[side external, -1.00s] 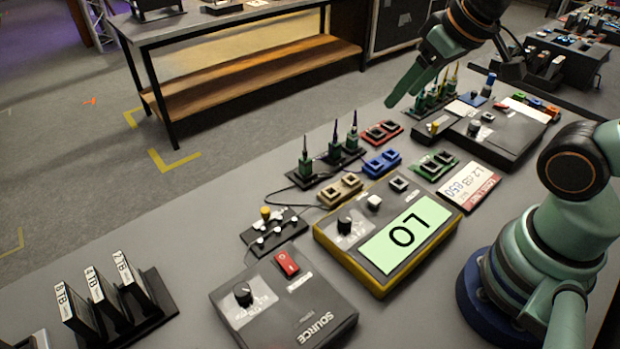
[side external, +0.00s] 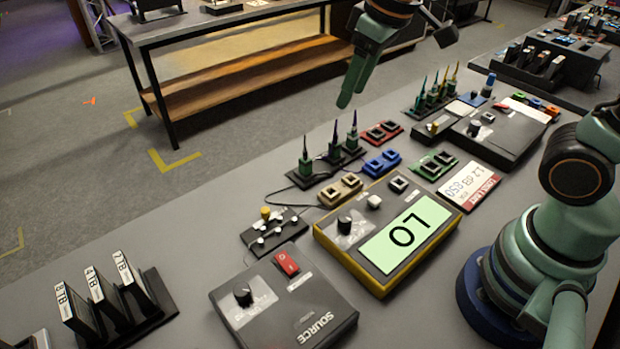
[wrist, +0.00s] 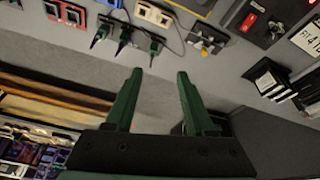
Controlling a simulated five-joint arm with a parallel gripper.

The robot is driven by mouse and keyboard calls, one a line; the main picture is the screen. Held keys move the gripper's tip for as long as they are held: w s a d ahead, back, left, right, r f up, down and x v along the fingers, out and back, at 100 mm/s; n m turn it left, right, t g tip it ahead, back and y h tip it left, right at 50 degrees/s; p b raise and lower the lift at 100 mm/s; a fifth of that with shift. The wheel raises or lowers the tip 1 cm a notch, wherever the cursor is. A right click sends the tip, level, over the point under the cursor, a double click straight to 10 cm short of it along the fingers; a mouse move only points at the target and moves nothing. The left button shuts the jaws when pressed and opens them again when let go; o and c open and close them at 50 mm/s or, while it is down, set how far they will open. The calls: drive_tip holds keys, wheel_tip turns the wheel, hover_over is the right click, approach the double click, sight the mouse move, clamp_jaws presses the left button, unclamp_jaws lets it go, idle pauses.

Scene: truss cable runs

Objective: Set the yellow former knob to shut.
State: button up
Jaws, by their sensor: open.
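A yellow knob (side external: 265,212) stands up on a small black block (side external: 273,233) with several pale pegs, left of the yellow-edged meter. In the wrist view the yellow knob (wrist: 205,50) shows right of and above the fingertips. I cannot read which way the knob is set. My gripper (side external: 345,101) is in the air over the far edge of the table, behind the block and well apart from it. In the wrist view my gripper (wrist: 160,72) has its two green fingers spread with nothing between them.
Upright green probes (side external: 333,150) stand in a rack near the far table edge. The yellow-edged meter (side external: 388,232) reading LO and the SOURCE box (side external: 284,300) flank the block. Labelled drives (side external: 104,292) stand at the lower left.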

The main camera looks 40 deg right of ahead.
drive_tip(key=w+a+f+n+g, duration=0.25)
drive_tip(key=w+a+f, duration=0.25)
drive_tip(key=a, duration=0.4)
drive_tip(key=n+g, duration=0.1)
drive_tip(key=n, duration=0.2)
hover_over(265, 209)
wheel_tip(265, 209, down, 5)
drive_tip(key=shift+h, duration=0.3)
wheel_tip(265, 209, down, 12)
clamp_jaws()
idle(0.6)
